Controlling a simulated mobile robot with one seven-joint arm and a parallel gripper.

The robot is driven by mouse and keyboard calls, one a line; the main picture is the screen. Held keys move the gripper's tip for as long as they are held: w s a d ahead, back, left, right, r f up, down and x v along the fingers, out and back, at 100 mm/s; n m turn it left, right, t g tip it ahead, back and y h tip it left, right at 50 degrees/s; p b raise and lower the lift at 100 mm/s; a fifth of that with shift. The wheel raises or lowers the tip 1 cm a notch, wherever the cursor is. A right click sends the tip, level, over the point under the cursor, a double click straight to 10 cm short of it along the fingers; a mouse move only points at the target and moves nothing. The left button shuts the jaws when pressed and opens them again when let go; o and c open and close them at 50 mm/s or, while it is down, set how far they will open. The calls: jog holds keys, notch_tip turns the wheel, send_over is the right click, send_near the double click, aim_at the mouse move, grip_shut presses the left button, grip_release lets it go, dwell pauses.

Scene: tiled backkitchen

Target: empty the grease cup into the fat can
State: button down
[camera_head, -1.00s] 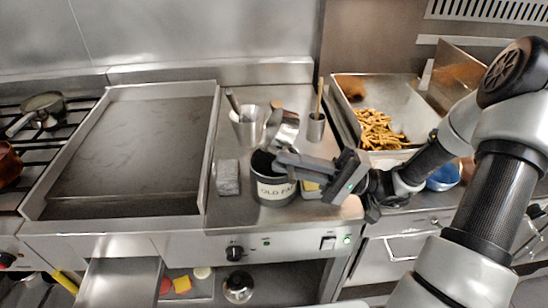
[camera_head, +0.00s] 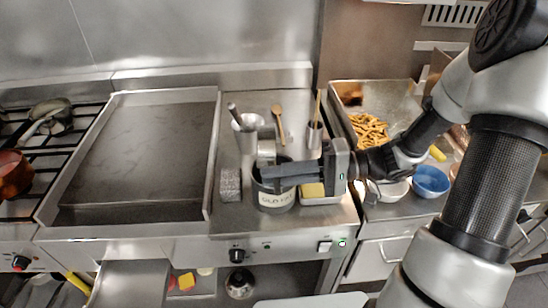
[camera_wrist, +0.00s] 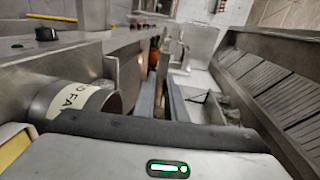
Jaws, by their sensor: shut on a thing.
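The fat can (camera_head: 275,199) is a dark pot with a pale label partly reading "OLD FAT", upright on the steel counter right of the griddle. My gripper (camera_head: 265,176) reaches in from the right, its fingers level across the can's mouth. It is shut on the grease cup (camera_head: 266,149), a small shiny metal cup that shows behind the fingers, at the can's back rim. The fingers hide part of the cup and of the can's opening, and I cannot see the cup's inside. In the wrist view the can (camera_wrist: 84,100) is left of the fingers (camera_wrist: 160,95).
Close behind stand a metal container with a utensil (camera_head: 246,138) and a holder with a wooden handle (camera_head: 314,138). A grey block (camera_head: 230,185) is left of the can, a yellow sponge (camera_head: 312,190) right. The griddle (camera_head: 140,150) is bare.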

jog(key=a+f+h+p, duration=0.5)
jog(key=a+h+p, duration=0.2)
jog(key=a+h, duration=0.6)
jog(key=shift+w+g+h+p, duration=0.3)
jog(key=shift+h+p, duration=0.1)
jog(key=shift+h, duration=2.5)
jog(key=shift+f, duration=0.1)
